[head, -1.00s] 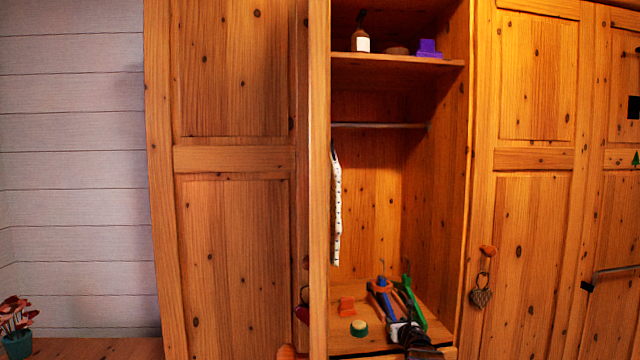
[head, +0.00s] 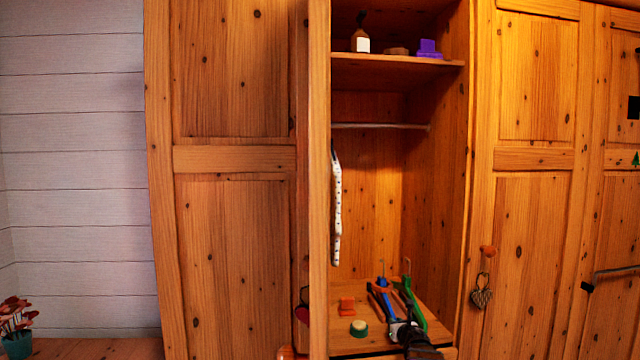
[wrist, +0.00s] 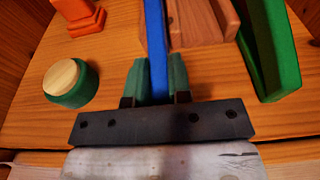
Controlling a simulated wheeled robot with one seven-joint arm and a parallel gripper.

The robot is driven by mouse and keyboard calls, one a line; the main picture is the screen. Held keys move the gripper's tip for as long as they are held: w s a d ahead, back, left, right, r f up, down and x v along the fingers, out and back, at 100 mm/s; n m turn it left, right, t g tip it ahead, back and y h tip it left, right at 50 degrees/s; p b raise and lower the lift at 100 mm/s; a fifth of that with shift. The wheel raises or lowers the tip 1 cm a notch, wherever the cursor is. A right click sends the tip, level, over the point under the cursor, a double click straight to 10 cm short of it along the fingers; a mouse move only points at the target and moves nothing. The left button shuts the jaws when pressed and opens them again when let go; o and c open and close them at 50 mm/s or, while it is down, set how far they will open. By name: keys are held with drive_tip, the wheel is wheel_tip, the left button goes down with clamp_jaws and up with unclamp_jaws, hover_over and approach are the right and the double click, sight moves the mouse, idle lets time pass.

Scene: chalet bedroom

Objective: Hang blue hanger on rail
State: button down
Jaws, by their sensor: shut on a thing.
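The blue hanger (head: 387,299) stands on edge at the wardrobe floor, and it shows as a blue bar in the wrist view (wrist: 155,40). My gripper (wrist: 155,80) is shut on the blue hanger, with a green fingertip on each side of the bar. In the head view my gripper (head: 398,328) reaches in low at the front of the compartment. The rail (head: 380,126) runs across the compartment well above, under the shelf. A white dotted item (head: 337,210) hangs at the rail's left end. The blue hanger's hook is hard to make out.
A green hanger (head: 412,303) stands close right of the blue one, with a wooden piece (wrist: 205,22) between them. An orange block (head: 346,307) and a green round tin (head: 358,328) lie left. The shelf (head: 400,61) holds a bottle (head: 361,35) and purple block (head: 429,48). Space under the rail is clear.

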drive_tip(key=shift+r, duration=2.25)
drive_tip(key=shift+s, duration=0.1)
